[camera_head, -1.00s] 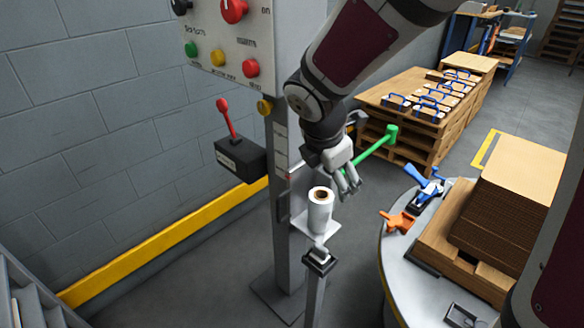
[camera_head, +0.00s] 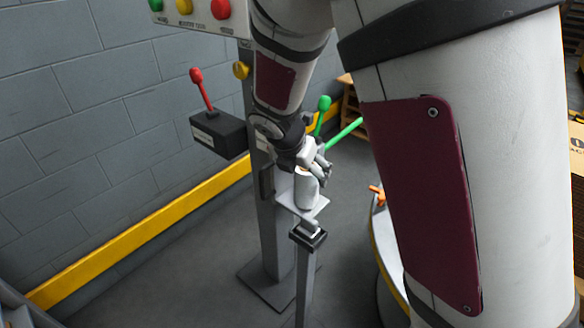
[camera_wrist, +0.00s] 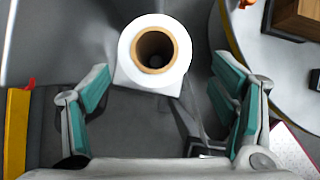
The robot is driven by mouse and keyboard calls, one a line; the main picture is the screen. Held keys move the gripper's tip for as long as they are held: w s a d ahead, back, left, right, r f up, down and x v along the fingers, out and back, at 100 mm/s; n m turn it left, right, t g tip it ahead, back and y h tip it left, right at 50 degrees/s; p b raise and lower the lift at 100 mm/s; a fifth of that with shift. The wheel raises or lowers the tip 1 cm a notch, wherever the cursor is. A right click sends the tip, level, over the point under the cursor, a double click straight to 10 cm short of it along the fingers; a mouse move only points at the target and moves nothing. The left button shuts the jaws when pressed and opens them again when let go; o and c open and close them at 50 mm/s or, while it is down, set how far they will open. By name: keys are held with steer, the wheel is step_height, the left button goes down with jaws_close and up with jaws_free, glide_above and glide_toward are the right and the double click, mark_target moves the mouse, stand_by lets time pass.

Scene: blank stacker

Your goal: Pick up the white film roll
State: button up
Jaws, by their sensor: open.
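The white film roll (camera_head: 306,192) stands upright on a small grey plate (camera_head: 318,208) fixed to the post. In the wrist view the roll (camera_wrist: 178,53) shows from above, with its brown core, near the top middle. My gripper (camera_head: 319,166) is just above and beside the roll's top in the head view and partly covers it. In the wrist view my gripper (camera_wrist: 163,95) is open, its two green-padded fingers spread wide. The roll lies beyond the fingers, between their lines, and no contact shows.
A black box with a red lever (camera_head: 217,133) and a control panel with buttons (camera_head: 185,6) sit left of my arm. A green handle (camera_head: 343,132) is close behind my gripper. A short post with a black top (camera_head: 308,236) stands in front. An orange clamp (camera_head: 377,194) is at right.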

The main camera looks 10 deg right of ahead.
steer(key=b+x, duration=0.1)
steer(key=x, duration=0.1)
steer(key=b+x, duration=0.1)
steer(key=x, duration=0.2)
steer(key=shift+w+b, duration=0.35)
steer(key=shift+b, duration=0.05)
steer(key=shift+r, duration=0.1)
steer(key=c, duration=1.6)
